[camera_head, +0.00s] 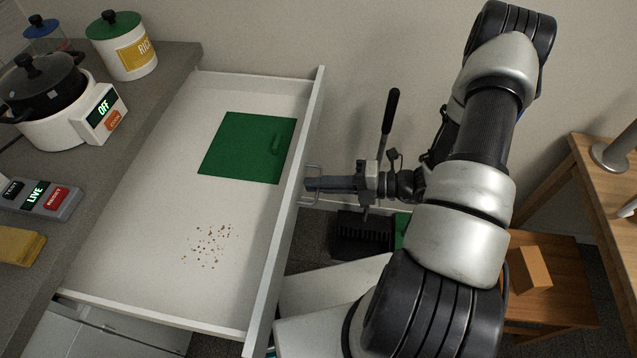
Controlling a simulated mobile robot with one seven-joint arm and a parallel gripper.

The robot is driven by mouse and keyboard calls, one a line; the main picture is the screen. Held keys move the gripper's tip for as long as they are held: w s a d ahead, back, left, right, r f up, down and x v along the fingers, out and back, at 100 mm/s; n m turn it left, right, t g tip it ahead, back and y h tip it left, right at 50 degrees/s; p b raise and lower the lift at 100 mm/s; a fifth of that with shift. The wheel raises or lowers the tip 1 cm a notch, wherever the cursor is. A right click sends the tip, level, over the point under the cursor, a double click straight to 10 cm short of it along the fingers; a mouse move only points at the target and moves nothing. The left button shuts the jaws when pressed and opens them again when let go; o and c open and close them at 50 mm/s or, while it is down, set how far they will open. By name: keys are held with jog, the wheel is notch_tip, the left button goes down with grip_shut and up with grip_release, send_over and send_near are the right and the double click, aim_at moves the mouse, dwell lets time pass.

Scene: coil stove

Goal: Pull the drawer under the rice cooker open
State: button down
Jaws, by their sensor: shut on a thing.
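The white drawer (160,210) is pulled far out from under the grey counter, and its inside is in full view. A green flat board (240,145) and a scatter of small brown crumbs (210,245) lie on its floor. The white rice cooker (60,130) with a black pot and a display reading OFF stands on the counter at the left. My gripper (312,183) is at the drawer's front panel, shut on the wire-like drawer handle (313,169). The fingertips are small and partly overlap the handle.
On the counter (185,55) stand a rice canister (122,45), a blue-lidded jar (45,32), a switch box (40,199) and a yellow sponge (20,246). A wooden table (610,170) and a low wooden stool (560,318) stand at the right. A wall is behind the drawer.

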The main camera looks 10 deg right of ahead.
jog(key=c, duration=1.9)
grip_release()
jog(key=v, duration=1.7)
jog(key=shift+s+d+p, duration=0.15)
jog(key=shift+d+p, duration=0.05)
jog(key=shift+p, duration=0.1)
